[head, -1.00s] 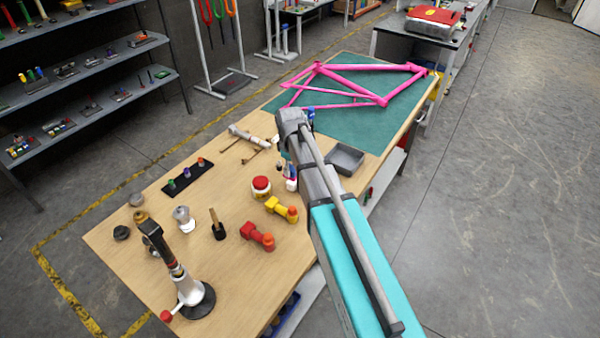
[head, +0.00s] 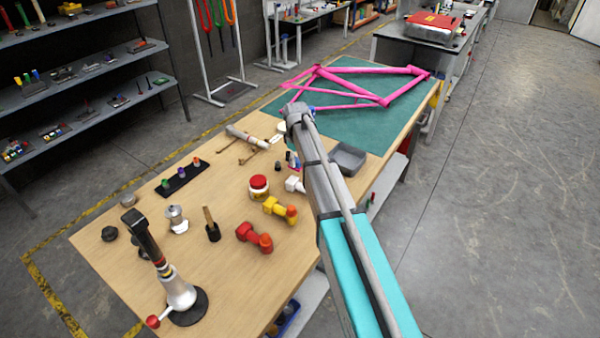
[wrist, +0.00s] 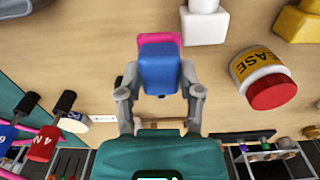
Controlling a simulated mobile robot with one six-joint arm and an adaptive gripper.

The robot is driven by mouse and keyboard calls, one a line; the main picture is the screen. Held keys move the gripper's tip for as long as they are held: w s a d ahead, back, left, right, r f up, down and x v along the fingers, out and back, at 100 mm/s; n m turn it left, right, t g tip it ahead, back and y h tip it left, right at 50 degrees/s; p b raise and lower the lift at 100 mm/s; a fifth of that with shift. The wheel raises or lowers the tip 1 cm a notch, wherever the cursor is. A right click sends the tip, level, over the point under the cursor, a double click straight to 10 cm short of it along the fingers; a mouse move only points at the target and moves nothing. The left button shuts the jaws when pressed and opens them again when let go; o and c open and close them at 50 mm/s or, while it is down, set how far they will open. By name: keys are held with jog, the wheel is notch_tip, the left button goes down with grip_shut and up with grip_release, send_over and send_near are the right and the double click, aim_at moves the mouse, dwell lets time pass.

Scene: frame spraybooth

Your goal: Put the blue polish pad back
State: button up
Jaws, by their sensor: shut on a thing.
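The blue polish pad (wrist: 159,70) sits between the two grey fingers of my gripper (wrist: 158,88) in the wrist view, and the fingers are closed on its sides. A pink piece (wrist: 150,39) shows just behind the pad, over the wooden bench; I cannot tell whether the two touch. In the head view, small blue and pink parts (head: 294,163) show beside my arm, near the middle of the bench. My arm hides most of the gripper there.
A white block (wrist: 204,25) and a grease jar with a red lid (wrist: 264,78) stand close to the gripper. A grey tray (head: 347,160) is right of my arm. The pink frame (head: 350,85) lies on the green mat (head: 345,118) beyond.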

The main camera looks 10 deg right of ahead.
aim_at(297, 161)
jog(key=shift+w+d+f+b, duration=0.2)
jog(key=shift+w+f+b, duration=0.15)
jog(key=shift+w+f, duration=0.25)
jog(key=shift+f, duration=0.1)
jog(key=shift+w+d+f+b, duration=0.1)
jog(key=shift+w+f+b, duration=0.15)
jog(key=shift+f+b, duration=1.7)
jog(key=shift+b, duration=0.05)
jog(key=shift+f, duration=0.1)
jog(key=o, duration=0.7)
jog(key=shift+o, duration=0.2)
jog(key=shift+r, duration=0.25)
notch_tip(297, 161, up, 12)
jog(key=p, duration=1.2)
jog(key=shift+f, duration=0.1)
